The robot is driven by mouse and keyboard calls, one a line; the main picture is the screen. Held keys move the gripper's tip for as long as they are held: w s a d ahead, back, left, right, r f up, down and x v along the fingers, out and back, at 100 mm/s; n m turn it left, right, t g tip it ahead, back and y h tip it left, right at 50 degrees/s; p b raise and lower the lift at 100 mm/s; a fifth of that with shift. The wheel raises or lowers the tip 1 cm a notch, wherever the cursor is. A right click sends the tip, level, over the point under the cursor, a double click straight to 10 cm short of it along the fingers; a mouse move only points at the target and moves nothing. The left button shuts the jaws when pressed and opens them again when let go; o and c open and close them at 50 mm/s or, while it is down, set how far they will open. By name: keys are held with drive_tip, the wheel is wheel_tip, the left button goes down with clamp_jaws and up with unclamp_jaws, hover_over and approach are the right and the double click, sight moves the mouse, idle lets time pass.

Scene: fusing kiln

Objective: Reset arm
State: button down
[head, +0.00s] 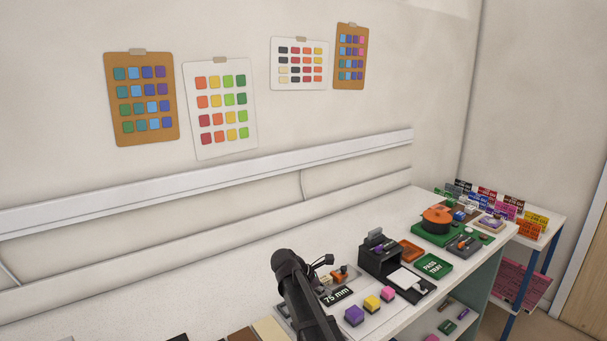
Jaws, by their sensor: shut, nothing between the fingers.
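A dark part of my arm (301,298) rises from the bottom edge of the head view, in front of the bench. Its top end stands over the bench's near part, with a small dark piece sticking out to the right. I cannot make out gripper fingers; my gripper does not show in this view. No held object shows.
The white bench (392,315) carries purple, yellow and pink blocks, a "75 mm" plate (337,296), a black device (380,256), a green "PASS TRAY" (433,266) and an orange round piece (437,219). A side table (545,238) holds coloured cards.

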drive_tip(key=s+d+f+m+y, duration=0.1)
drive_tip(key=s+d+m, duration=0.1)
drive_tip(key=s+m, duration=0.1)
drive_tip(key=s+d+f+m+g+y, duration=0.1)
drive_tip(key=s+d+m, duration=0.2)
drive_tip(key=s, duration=0.1)
drive_tip(key=s+d+f+m+y, duration=0.1)
drive_tip(key=s+d+m, duration=0.1)
drive_tip(key=s+m, duration=0.1)
drive_tip(key=shift+s+d+f+g+y, duration=0.15)
drive_tip(key=shift+s+g+y, duration=0.05)
drive_tip(key=shift+s, duration=0.15)
drive_tip(key=shift+s+d+f+g+y, duration=0.1)
drive_tip(key=shift+s+f+g+y, duration=0.1)
drive_tip(key=shift+s, duration=0.15)
drive_tip(key=s+d+m+y, duration=0.1)
drive_tip(key=s+m+y, duration=0.1)
drive_tip(key=s+m, duration=0.3)
drive_tip(key=s+d+f+m+y, duration=0.1)
drive_tip(key=s+m+y, duration=0.1)
drive_tip(key=s+m, duration=0.4)
drive_tip(key=shift+s+d+f+g+y, duration=0.2)
drive_tip(key=shift+s+d+g+y, duration=0.1)
drive_tip(key=shift+s+d, duration=0.1)
